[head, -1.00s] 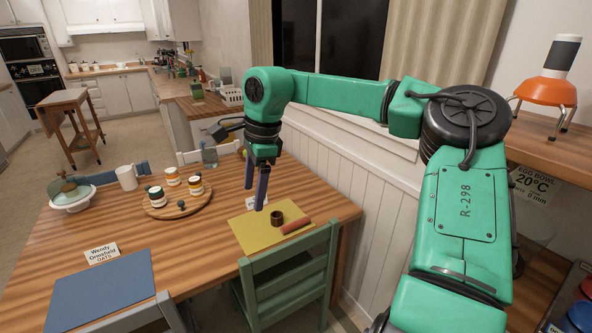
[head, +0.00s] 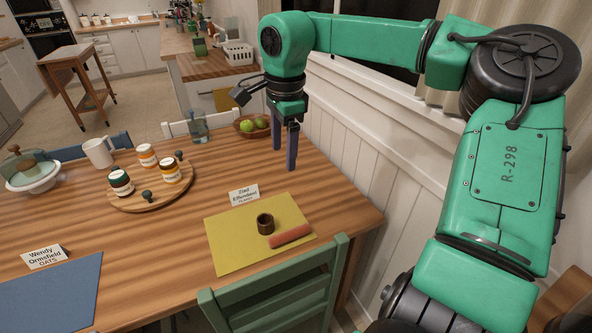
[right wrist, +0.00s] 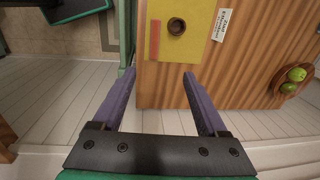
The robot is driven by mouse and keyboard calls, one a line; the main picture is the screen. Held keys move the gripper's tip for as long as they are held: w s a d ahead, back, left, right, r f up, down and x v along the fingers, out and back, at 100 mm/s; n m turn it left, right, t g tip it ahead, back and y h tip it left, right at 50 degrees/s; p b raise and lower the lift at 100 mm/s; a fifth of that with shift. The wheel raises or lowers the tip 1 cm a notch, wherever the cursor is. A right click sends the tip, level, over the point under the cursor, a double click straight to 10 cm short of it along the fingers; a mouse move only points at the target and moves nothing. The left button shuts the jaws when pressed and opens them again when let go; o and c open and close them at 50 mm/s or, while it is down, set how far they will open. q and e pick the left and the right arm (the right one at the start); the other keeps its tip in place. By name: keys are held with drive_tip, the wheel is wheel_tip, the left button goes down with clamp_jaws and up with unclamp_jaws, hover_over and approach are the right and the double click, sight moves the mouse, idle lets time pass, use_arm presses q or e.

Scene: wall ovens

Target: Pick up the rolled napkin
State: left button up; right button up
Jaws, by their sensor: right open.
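The rolled napkin (head: 290,236) is a reddish roll lying on a yellow placemat (head: 228,256), beside a dark brown ring-like cup (head: 265,223). In the right wrist view the napkin (right wrist: 155,40) lies near the placemat's left edge, beyond the fingertips. My right gripper (head: 284,165) is open and empty, with purple fingers pointing down above the table's right part, behind the placemat. In the right wrist view its two fingers (right wrist: 158,75) stand wide apart with nothing between them but table edge and floor. My left gripper is not in view.
A name card (head: 244,194) stands at the placemat's back edge. A green chair (head: 275,285) stands at the table's front. A fruit bowl (head: 252,126), a round board (head: 150,190) with jars, and a white wall (head: 375,165) are nearby.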

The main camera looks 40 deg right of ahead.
wheel_tip(320, 180, down, 4)
drive_tip(key=a+f+b, duration=0.1)
drive_tip(key=b, duration=1.4)
approach(285, 234)
drive_tip(key=f, duration=0.6)
drive_tip(key=w+f, duration=0.1)
drive_tip(key=f, duration=0.3)
drive_tip(key=shift+d, duration=0.1)
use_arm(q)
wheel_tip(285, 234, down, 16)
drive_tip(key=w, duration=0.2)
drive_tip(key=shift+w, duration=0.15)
use_arm(e)
drive_tip(key=shift+r, duration=0.1)
clamp_jaws()
